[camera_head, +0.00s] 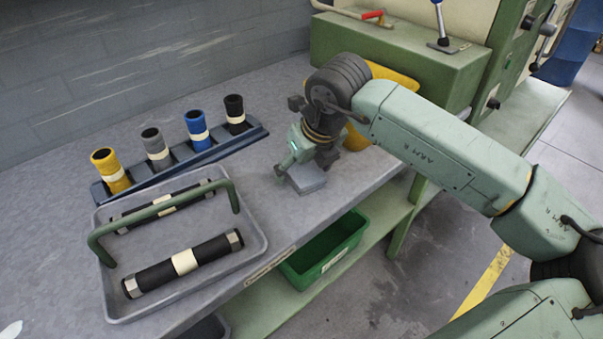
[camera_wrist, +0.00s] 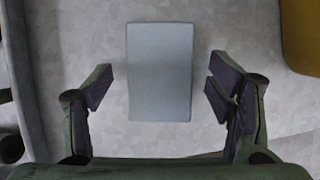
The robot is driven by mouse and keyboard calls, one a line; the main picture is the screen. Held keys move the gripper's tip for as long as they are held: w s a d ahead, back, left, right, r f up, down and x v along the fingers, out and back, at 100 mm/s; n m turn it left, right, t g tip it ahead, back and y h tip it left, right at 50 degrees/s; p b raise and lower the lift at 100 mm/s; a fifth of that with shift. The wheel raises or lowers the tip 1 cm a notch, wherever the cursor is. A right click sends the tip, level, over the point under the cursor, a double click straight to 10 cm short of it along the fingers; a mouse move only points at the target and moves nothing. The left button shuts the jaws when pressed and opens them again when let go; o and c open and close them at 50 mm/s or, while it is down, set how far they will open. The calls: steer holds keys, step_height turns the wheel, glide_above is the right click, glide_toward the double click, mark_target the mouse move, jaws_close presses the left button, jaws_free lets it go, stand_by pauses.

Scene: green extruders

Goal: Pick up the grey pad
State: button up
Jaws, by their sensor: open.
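The grey pad (camera_head: 308,181) is a small flat rectangular block lying on the grey worktop, right of the tray. In the wrist view the pad (camera_wrist: 160,70) lies between the two fingers, slightly beyond their tips, its long side running up and down the picture. My gripper (camera_head: 292,174) is just above the pad and pointing down. In the wrist view my gripper (camera_wrist: 161,90) is open, with a gap on each side of the pad. The arm hides part of the pad in the head view.
A grey tray (camera_head: 262,240) with a green handle and black cylinders stands to the left. A rack (camera_head: 180,163) holds several coloured tubes behind it. A yellow object (camera_head: 392,78) is behind my gripper. A green bin (camera_head: 322,250) sits on the shelf below.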

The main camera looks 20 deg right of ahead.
steer(key=shift+f+b, duration=0.15)
steer(key=shift+b, duration=0.3)
stand_by(0.5)
steer(key=c, duration=1.2)
